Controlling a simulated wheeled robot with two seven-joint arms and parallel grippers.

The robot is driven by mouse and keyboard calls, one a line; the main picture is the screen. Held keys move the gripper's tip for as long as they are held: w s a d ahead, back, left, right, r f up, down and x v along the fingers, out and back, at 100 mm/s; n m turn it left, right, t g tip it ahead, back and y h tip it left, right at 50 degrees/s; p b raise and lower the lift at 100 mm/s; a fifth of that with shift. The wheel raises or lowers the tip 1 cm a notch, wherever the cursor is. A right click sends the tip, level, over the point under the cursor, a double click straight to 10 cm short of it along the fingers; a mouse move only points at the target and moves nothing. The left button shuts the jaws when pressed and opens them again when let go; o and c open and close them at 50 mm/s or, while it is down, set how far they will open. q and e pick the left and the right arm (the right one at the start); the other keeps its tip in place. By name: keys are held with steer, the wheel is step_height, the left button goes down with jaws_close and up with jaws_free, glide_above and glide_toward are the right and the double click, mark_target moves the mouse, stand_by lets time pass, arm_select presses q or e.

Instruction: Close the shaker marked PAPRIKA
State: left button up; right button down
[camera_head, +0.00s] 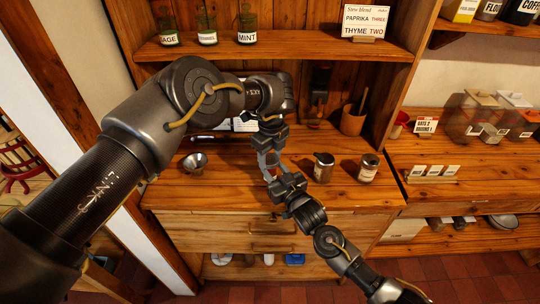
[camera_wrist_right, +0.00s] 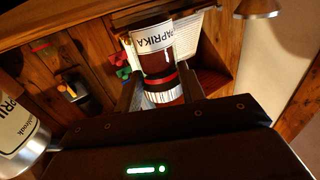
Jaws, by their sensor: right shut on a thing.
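My right gripper (camera_wrist_right: 160,95) is shut on a jar (camera_wrist_right: 157,62) with a white PAPRIKA label and dark red contents. The jar is largely hidden by the arms in the head view. A metal shaker (camera_wrist_right: 18,135) with a partly cut-off label, apparently PAPRIKA, stands at the left of the wrist view. In the head view two metal shakers, one (camera_head: 323,168) nearer the arms and one (camera_head: 368,169) with a pale label, stand upright to the right of my right gripper (camera_head: 268,165). My left gripper (camera_head: 270,130) is just above the right one; its fingertips are unclear.
A metal bowl or funnel (camera_head: 195,162) sits on the worktop's left. A brown crock (camera_head: 352,122) and a dark tall mill (camera_head: 318,92) stand at the back. A sign (camera_head: 365,20) reads PAPRIKA THREE, THYME TWO. The worktop's front right is clear.

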arm_select(q)
steer(key=c, duration=0.4)
steer(key=m, duration=0.3)
steer(key=o, duration=1.1)
steer(key=shift+c, duration=0.2)
steer(key=shift+r, duration=0.1)
steer(key=shift+s+r, duration=0.1)
steer(key=shift+r, duration=2.1)
